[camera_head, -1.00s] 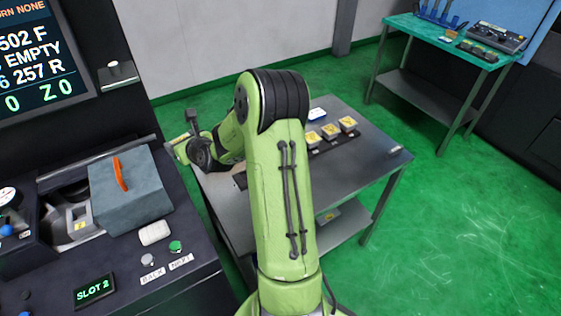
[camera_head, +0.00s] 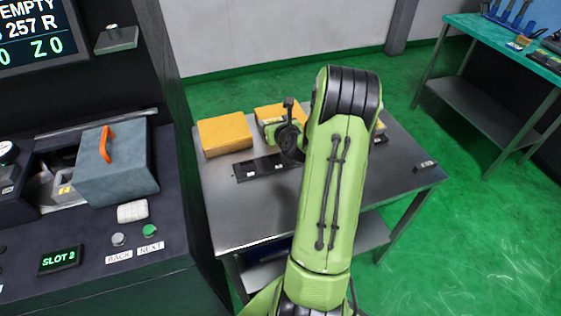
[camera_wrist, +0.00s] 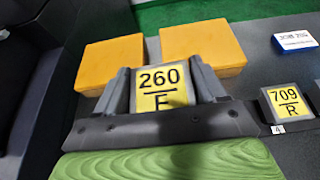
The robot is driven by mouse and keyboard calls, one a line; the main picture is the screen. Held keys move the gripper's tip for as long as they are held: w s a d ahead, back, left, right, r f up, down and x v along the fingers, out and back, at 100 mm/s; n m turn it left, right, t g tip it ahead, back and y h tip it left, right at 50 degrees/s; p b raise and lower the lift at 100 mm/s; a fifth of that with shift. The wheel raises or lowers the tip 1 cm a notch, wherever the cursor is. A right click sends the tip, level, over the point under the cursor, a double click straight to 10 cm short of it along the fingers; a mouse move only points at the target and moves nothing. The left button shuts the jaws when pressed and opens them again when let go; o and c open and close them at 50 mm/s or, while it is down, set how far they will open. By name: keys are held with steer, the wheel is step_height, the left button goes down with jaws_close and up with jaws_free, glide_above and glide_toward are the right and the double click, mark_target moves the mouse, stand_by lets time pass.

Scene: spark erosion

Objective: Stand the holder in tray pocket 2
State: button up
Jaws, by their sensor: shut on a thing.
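My gripper (camera_wrist: 164,92) is shut on the holder, a grey block with a yellow label (camera_wrist: 160,88) reading 260 over F, upright between the fingers in the wrist view. In the head view my gripper (camera_head: 273,132) is over the back of the grey table, and the holder cannot be made out there. The black tray (camera_head: 262,167) lies just in front of it, with small white marks on its bare left part. Another holder, labelled 709 R (camera_wrist: 286,102), stands to the right in the wrist view, by a pocket mark 4. I cannot tell the held holder's height or pocket.
Two orange-yellow blocks (camera_wrist: 110,65) (camera_wrist: 203,45) lie behind the holder. A blue-and-white box (camera_wrist: 295,40) is at the back right. A machine panel (camera_head: 130,250) showing SLOT 2 stands left of the table (camera_head: 225,215). The table's front left is clear.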

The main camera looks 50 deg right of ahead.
step_height(320, 180, down, 10)
steer(key=b, duration=0.4)
steer(key=shift+r, duration=0.1)
steer(key=shift+a, duration=0.1)
steer(key=o, duration=1.6)
steer(key=shift+f, duration=0.2)
steer(key=shift+c, duration=0.2)
